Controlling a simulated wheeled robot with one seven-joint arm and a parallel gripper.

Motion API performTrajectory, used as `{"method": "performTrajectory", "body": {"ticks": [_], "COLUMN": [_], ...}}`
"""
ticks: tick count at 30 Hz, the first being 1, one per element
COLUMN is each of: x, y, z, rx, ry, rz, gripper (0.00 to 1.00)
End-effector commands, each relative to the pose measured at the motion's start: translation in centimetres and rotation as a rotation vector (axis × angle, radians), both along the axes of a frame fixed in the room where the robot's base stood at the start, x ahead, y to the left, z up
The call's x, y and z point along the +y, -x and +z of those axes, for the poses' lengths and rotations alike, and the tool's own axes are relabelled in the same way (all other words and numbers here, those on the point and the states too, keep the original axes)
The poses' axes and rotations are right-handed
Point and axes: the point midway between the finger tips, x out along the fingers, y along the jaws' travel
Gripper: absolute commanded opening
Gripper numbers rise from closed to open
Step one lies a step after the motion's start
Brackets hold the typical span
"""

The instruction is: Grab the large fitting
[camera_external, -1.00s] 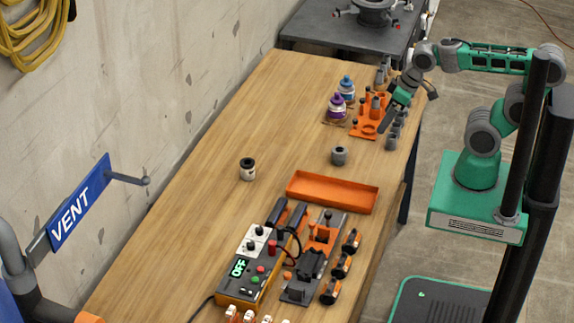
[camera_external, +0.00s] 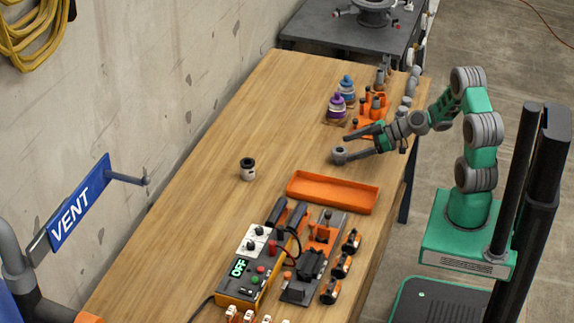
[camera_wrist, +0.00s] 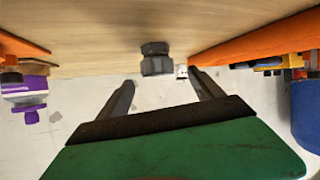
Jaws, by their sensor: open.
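The large fitting, a dark grey pipe piece (camera_external: 339,155), stands on the wooden table above the orange tray in the external view. In the wrist view the fitting (camera_wrist: 156,59) is just beyond the fingertips, between their lines. My gripper (camera_external: 347,148) is open, its fingers low over the table and pointing left toward the fitting. In the external view the lower fingertip overlaps the fitting's edge; I cannot tell whether they touch. The spread, empty fingers also show in the wrist view (camera_wrist: 162,79).
An orange tray (camera_external: 330,193) lies close below the fitting. An orange rack (camera_external: 366,128) and purple (camera_external: 337,106) and blue (camera_external: 346,87) bottles stand behind my gripper. A small black-and-white cup (camera_external: 248,169) stands to the left.

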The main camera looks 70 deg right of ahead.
Motion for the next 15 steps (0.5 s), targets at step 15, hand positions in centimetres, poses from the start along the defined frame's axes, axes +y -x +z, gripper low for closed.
{"method": "performTrajectory", "body": {"ticks": [15], "x": [1.5], "y": [-5.3], "z": [-3.0], "rx": [0.013], "ry": [-0.118], "rz": [-0.064], "gripper": [0.76]}}
